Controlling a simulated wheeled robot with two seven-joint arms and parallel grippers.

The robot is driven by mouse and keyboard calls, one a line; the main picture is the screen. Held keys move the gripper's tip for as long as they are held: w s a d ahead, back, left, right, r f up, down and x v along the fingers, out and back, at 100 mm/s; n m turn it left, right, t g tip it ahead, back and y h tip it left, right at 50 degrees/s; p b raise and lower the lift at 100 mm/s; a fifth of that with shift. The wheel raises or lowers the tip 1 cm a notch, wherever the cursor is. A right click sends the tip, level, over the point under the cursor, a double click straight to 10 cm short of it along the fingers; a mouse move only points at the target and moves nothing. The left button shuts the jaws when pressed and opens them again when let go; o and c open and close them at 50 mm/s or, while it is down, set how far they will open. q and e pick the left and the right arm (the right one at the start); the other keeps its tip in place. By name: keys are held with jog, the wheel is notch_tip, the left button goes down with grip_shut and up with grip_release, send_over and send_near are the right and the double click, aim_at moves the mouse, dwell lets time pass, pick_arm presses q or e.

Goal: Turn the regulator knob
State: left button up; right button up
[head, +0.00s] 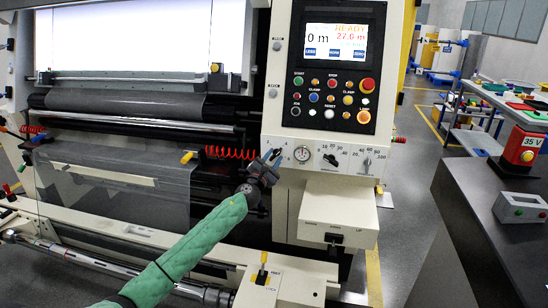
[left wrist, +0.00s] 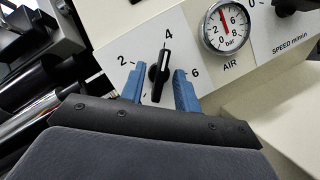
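The regulator knob (left wrist: 159,76) is black with a white pointer line, on a cream panel in the left wrist view. Its pointer is near the 4 of a printed scale showing 2, 4 and 6. My left gripper (left wrist: 159,70) has its two blue fingers apart, one on each side of the knob. Gaps show between the fingers and the knob. My right gripper is out of view.
A speed dial (head: 330,160) and another selector dial (head: 367,163) sit right of the gauge. Above is a button panel (head: 331,100) with a lit screen (head: 336,41). A cream box (head: 338,212) juts out below the dials. A dark bench (head: 500,200) stands at right.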

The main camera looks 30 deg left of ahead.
pick_arm(q)
jog(key=shift+w, duration=0.25)
grip_shut()
